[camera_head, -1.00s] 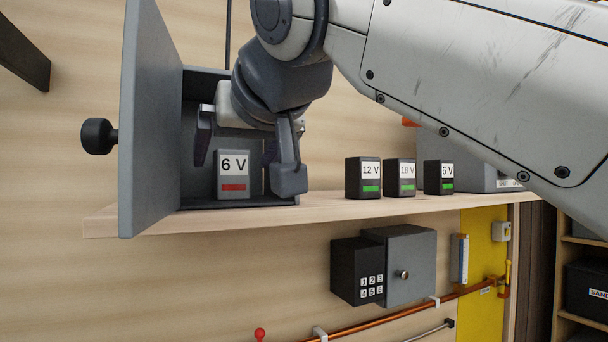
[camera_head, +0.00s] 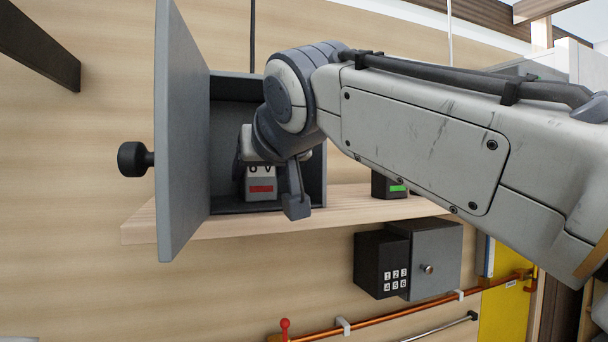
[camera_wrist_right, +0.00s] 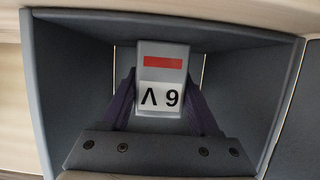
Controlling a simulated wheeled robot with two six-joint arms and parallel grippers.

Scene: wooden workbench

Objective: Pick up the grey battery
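The grey battery (camera_head: 261,196) stands upright inside the open grey box, with a red bar and a white label. My left gripper is not in view.
The box's door (camera_head: 184,130) stands open at left with a black knob (camera_head: 134,159). The box sits on a wooden shelf (camera_head: 345,206). A dark battery with a green bar (camera_head: 391,187) is partly hidden behind my arm. A keypad safe (camera_head: 433,262) hangs below.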

